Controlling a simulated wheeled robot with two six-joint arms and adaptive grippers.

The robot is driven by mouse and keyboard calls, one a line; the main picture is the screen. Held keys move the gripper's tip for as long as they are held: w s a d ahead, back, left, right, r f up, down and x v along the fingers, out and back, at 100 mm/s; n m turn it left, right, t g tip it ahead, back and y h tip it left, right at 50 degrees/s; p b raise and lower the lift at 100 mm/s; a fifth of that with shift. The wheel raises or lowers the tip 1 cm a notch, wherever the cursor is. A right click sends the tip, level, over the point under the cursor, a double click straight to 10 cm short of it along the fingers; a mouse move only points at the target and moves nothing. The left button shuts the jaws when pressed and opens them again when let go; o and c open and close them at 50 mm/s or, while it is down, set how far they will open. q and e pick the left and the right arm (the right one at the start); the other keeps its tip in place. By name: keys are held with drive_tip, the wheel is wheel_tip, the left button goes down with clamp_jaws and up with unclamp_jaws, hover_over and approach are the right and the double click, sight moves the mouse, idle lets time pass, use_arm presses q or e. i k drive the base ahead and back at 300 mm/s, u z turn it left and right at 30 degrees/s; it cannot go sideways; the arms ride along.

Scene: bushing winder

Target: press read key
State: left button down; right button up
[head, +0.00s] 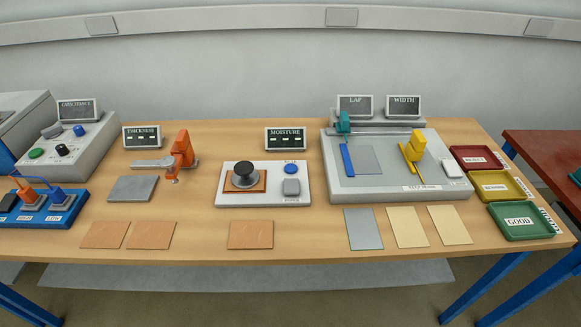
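Neither of my grippers is in view. No key carries a "read" label that I can make out. A black round knob-like piece (245,174) stands on a brown sheet (262,187) on the same unit. The moisture display (285,139) behind it shows dashes. The capacitance box (88,156) at the left has green, black and blue round controls.
A lap and width plate (400,188) with teal and yellow parts stands right of the moisture unit. Red, yellow and green trays (521,236) line the right edge. An orange thickness gauge (182,153) stands left. Several sheets (250,235) lie along the front.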

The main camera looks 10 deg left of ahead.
sight(290, 168)
drive_tip(key=u, duration=0.05)
drive_tip(key=k, duration=1.25)
drive_tip(key=z, duration=0.95)
drive_tip(key=i, duration=1.35)
drive_tip(key=u, duration=0.55)
